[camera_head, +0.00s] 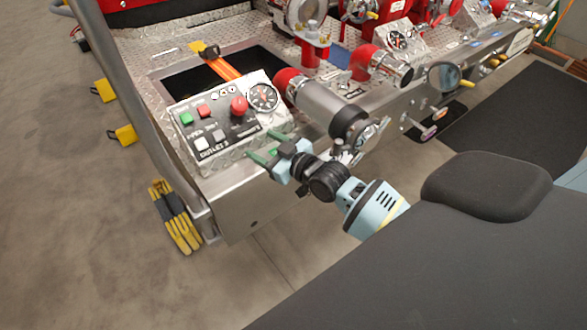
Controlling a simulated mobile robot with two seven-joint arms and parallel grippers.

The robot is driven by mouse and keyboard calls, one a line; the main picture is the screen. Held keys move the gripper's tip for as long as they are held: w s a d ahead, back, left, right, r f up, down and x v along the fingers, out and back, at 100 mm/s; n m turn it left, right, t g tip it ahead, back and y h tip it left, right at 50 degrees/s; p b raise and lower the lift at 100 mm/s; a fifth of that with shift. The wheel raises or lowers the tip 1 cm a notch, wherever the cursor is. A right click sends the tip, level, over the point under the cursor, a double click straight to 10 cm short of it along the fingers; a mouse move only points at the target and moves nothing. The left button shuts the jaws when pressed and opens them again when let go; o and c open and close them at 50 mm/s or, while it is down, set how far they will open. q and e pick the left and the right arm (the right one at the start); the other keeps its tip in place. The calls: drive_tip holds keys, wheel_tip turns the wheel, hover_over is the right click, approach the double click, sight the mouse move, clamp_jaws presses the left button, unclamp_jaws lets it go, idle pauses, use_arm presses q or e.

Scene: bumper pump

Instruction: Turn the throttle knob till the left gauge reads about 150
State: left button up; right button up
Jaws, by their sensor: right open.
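A sloped silver control panel (228,152) stands at the left end of the truck's bumper deck. On it is a round red knob (239,106), which looks like the throttle knob. The black-faced left gauge (263,97) is just right of the knob; its reading is too small to tell. My right gripper (267,147) is open and empty, its two green-tipped fingers apart at the panel's lower right edge. It is below and right of the knob, apart from it. My left gripper is not in view.
A large metal pipe outlet (320,105) with a red collar juts out close right of the panel and my right gripper. Green (186,118) and red (204,110) buttons sit left of the knob. Another gauge (397,40) is farther right. Open floor (60,220) lies at left.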

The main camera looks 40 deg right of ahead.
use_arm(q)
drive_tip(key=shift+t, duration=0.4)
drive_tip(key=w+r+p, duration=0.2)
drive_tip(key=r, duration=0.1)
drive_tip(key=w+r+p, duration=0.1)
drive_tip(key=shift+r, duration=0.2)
use_arm(e)
drive_tip(key=s+a+f+g, duration=0.1)
drive_tip(key=s+a+f, duration=0.1)
drive_tip(key=s+f, duration=0.3)
drive_tip(key=s+a+f+m+g+h, duration=0.1)
drive_tip(key=s+f, duration=0.4)
drive_tip(key=s, duration=0.7)
drive_tip(key=shift+a+f+g, duration=0.25)
drive_tip(key=shift+a+g, duration=0.2)
drive_tip(key=shift+g, duration=0.25)
